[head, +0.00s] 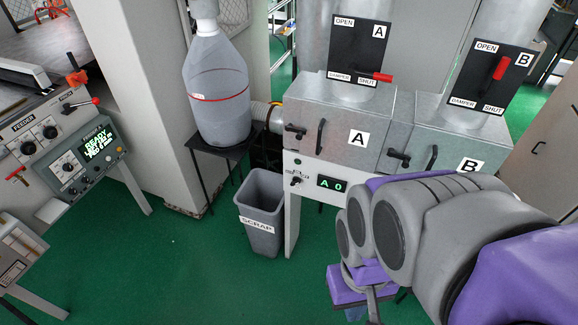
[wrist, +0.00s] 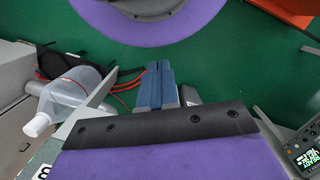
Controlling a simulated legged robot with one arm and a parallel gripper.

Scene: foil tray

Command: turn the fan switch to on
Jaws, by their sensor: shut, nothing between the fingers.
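The small dark knob (head: 296,181) on the white panel under box A appears to be the fan switch. Its lettering is too small to read, and its setting cannot be told. It sits left of a dark display (head: 332,184) with green "A 0". In the head view, my arm fills the lower right and its folded end is below and right of this panel; the fingertips are not clear there. In the wrist view, my gripper (wrist: 158,70) shows as two blue-grey fingers together, shut and empty, over the green floor. The switch is not identifiable in that view.
Metal boxes A (head: 340,127) and B (head: 440,135) stand above the panel, with latches and handles protruding. A grey scrap bin (head: 262,215) is left of the panel leg. A large clear bottle (head: 217,90) rests on a black stand. Green floor is open at lower left.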

